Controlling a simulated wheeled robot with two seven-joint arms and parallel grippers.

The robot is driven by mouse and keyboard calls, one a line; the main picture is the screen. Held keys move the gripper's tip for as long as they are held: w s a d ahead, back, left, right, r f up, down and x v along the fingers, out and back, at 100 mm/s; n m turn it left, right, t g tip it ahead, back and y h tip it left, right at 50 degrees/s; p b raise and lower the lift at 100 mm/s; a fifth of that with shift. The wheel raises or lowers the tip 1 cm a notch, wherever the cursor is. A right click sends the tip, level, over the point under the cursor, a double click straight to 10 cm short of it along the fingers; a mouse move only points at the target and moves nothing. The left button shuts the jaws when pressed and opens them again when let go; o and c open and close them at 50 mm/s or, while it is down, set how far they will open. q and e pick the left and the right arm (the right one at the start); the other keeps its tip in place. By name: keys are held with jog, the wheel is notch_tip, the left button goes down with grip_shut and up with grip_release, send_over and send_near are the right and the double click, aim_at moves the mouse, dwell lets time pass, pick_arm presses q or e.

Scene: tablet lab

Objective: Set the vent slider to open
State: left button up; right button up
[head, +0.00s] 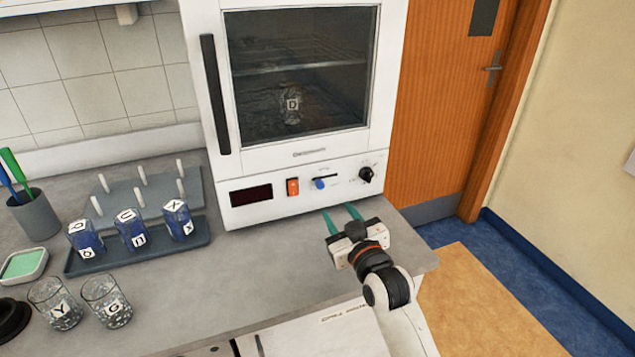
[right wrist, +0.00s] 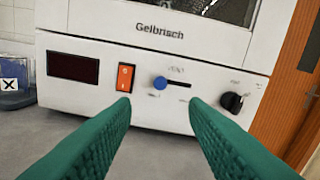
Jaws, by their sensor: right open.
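The vent slider (head: 320,184) is a blue knob at the left end of a short dark horizontal slot on the white oven's (head: 300,205) lower panel. The knob also shows in the right wrist view (right wrist: 159,83), with the slot running on to its right. The small labels by the slot are too blurred to read. My right gripper (head: 339,209) is open and empty, its green fingers pointing at the panel. In the right wrist view the knob appears between and just above the fingertips (right wrist: 158,104), with no contact visible. My left gripper is not in view.
An orange switch (head: 293,187) and a dark display (head: 251,195) lie left of the slider, a black dial (head: 367,174) right. The oven door is shut, with a jar marked D (head: 292,105) inside. Blue jars, a peg rack and glass jars (head: 105,302) stand on the bench's left.

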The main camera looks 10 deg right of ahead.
aim_at(322, 187)
jog(key=x, duration=0.8)
jog(key=shift+w+a+r+p, duration=0.1)
jog(key=shift+w+a+p, duration=0.05)
jog(key=shift+w+p, duration=0.2)
jog(key=shift+w+a, duration=0.15)
jog(key=shift+w, duration=0.45)
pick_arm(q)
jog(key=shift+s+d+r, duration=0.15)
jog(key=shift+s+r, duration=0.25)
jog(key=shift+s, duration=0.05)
pick_arm(e)
jog(key=shift+w, duration=0.3)
jog(key=shift+c, duration=0.4)
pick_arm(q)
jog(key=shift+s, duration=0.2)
pick_arm(e)
grip_shut()
